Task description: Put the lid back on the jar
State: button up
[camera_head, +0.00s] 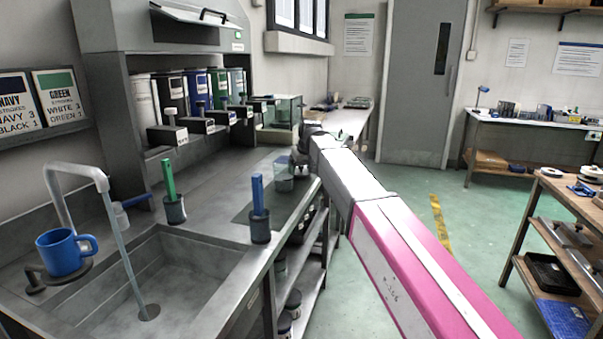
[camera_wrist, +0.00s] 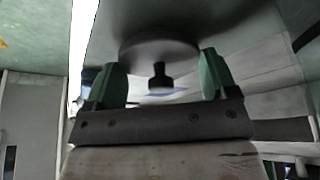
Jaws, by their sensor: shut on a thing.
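In the wrist view my gripper (camera_wrist: 162,78) has a green-padded finger at each side of a dark round lid (camera_wrist: 140,52) with a black knob. The fingers are shut on the lid's rim. In the head view my gripper (camera_head: 299,160) is a dark shape above the counter's right edge, at the end of my arm; the lid cannot be made out there.
A blue-handled tool (camera_head: 258,205) and a green-handled tool (camera_head: 171,190) stand upright in dark holders. A sink (camera_head: 150,275) with a tap and a blue mug (camera_head: 62,252) is at the front left. Dispensers (camera_head: 205,123) line the back. A glass box (camera_head: 284,112) stands beyond.

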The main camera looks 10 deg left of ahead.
jog(key=r, duration=0.9)
jog(key=shift+s+a+r, duration=0.1)
jog(key=shift+s+a, duration=0.05)
jog(key=shift+s, duration=0.2)
jog(key=s+a+r, duration=0.3)
jog(key=s+r, duration=0.3)
jog(key=s, duration=0.5)
jog(key=shift+m, duration=0.4)
jog(key=shift+s+a+f, duration=0.1)
jog(key=shift+f, duration=2.85)
jog(key=shift+f, duration=0.15)
jog(key=o, duration=0.8)
notch_tip(320, 180, up, 7)
